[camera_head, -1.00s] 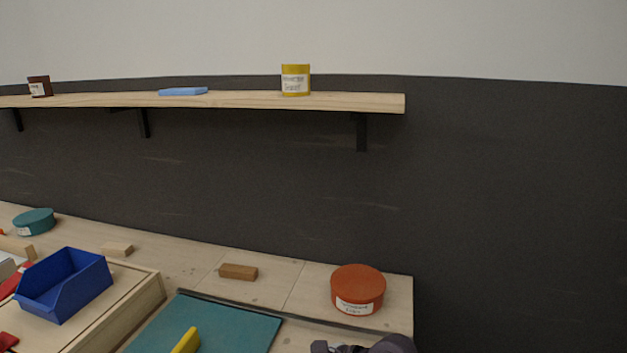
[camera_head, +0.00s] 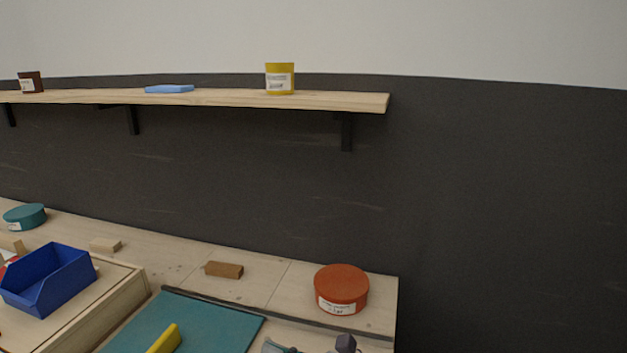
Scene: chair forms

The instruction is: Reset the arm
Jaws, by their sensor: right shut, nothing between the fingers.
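My right gripper (camera_head: 343,345) shows only as a small dark purple-grey part at the bottom edge, in front of the bench and below the round orange-red tin. It is shut and holds nothing; most of it and its arm are cut off by the frame. My left gripper is not in view.
On the bench stand an orange-red tin (camera_head: 341,289), a brown block (camera_head: 224,270), a teal mat (camera_head: 200,325) with a yellow item (camera_head: 166,340), a blue bin (camera_head: 48,279) and a teal tin (camera_head: 25,217). A wall shelf (camera_head: 330,101) holds a yellow tin (camera_head: 280,79). The right side is clear.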

